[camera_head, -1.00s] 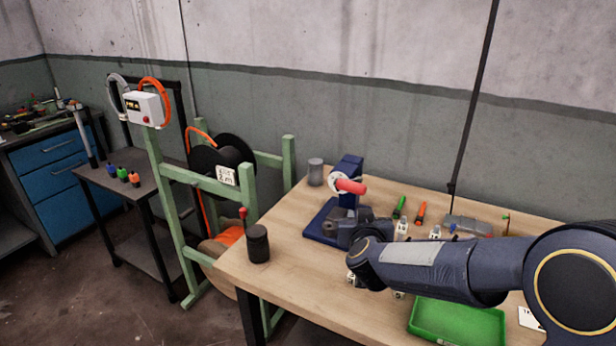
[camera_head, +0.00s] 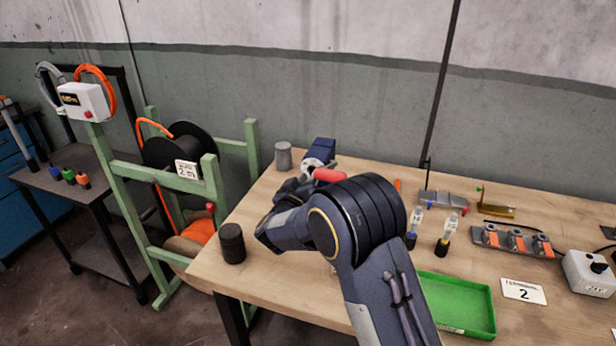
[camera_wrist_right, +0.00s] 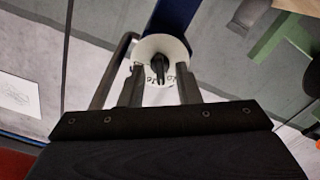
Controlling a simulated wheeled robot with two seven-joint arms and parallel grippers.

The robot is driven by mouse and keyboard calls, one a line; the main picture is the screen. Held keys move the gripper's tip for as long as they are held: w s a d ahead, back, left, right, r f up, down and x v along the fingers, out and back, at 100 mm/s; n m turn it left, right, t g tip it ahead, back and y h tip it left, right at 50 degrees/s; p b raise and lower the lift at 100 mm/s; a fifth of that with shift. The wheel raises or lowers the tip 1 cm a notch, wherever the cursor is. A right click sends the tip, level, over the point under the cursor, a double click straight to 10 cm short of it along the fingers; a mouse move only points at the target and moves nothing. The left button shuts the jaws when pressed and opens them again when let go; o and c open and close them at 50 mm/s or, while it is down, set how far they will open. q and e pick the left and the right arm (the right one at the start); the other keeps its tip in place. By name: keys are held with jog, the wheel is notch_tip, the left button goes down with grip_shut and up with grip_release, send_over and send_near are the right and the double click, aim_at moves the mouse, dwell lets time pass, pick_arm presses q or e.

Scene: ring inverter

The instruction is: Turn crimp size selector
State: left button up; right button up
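The blue crimp press (camera_head: 320,150) with a red handle (camera_head: 330,175) stands at the back left of the table, partly hidden behind my right arm. Its white selector dial (camera_head: 307,169) faces left. In the right wrist view the white dial (camera_wrist_right: 162,52) has numbers and a dark knob (camera_wrist_right: 160,68) at its centre. My right gripper (camera_wrist_right: 160,84) is open, with one finger on each side of the knob in that view. I see gaps between fingers and knob. In the head view my right gripper (camera_head: 287,190) is at the press's left side. My left gripper is not in view.
A green tray (camera_head: 458,304), a number card (camera_head: 524,291) and a white switch box (camera_head: 588,273) lie to the right. A cable reel (camera_head: 180,150) stands left.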

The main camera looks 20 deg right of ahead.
jog(key=shift+w+d, duration=0.1)
jog(key=shift+w, duration=0.1)
jog(key=shift+c, duration=0.3)
grip_shut()
